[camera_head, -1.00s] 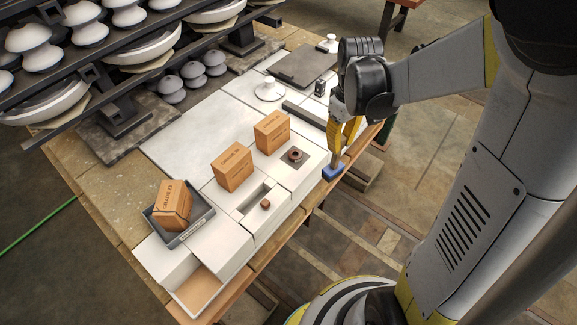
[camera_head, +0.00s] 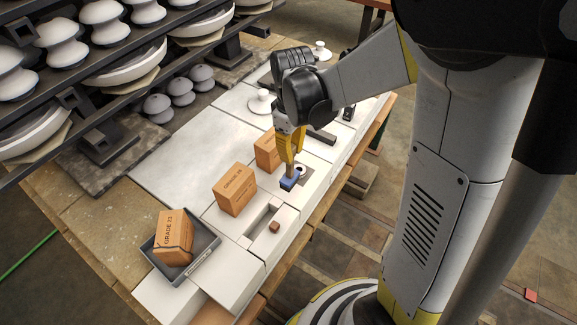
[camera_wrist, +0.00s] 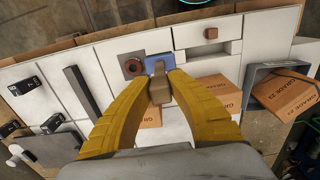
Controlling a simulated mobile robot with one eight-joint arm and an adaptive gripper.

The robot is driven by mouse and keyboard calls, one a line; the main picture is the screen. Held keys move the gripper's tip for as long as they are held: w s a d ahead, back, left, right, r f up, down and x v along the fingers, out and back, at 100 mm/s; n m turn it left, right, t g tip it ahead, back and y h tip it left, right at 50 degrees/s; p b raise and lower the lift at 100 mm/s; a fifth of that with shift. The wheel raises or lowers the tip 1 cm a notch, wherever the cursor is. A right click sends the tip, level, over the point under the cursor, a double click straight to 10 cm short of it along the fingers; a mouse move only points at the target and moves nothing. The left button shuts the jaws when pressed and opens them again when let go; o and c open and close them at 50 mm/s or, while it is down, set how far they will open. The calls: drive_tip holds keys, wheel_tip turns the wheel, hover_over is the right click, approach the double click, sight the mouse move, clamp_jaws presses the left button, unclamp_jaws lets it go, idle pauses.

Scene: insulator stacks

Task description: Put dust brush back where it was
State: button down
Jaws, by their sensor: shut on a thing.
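My gripper (camera_head: 290,163) has yellow fingers shut on the dust brush (camera_head: 289,181), which shows a blue end at the bottom. In the wrist view the fingertips (camera_wrist: 160,84) pinch its grey-brown handle, with the blue part (camera_wrist: 155,63) beyond. The brush is over the white worktop (camera_head: 185,160), beside a dark square plate with a round brown ring (camera_head: 302,169), also in the wrist view (camera_wrist: 133,67). I cannot tell if the brush touches the surface. The gripper partly hides an orange-brown box (camera_head: 265,150) behind it.
Another box (camera_head: 235,189) stands left of the brush. A grey tray (camera_head: 206,254) holds a third box (camera_head: 173,232). A small brown block (camera_head: 274,227) sits beside a recessed slot (camera_head: 260,217). A dark bar (camera_head: 321,137) and a white knobbed disc (camera_head: 261,103) lie farther back.

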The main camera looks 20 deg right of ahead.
sight(289, 176)
drive_tip(key=shift+w+a+f, duration=0.15)
drive_tip(key=shift+a+f, duration=0.05)
drive_tip(key=shift+a, duration=0.1)
drive_tip(key=shift+f, duration=0.25)
drive_tip(key=shift+f+b, duration=1)
drive_tip(key=shift+f, duration=0.7)
drive_tip(key=shift+f, duration=0.2)
drive_tip(key=c, duration=1.4)
unclamp_jaws()
drive_tip(key=shift+r, duration=0.1)
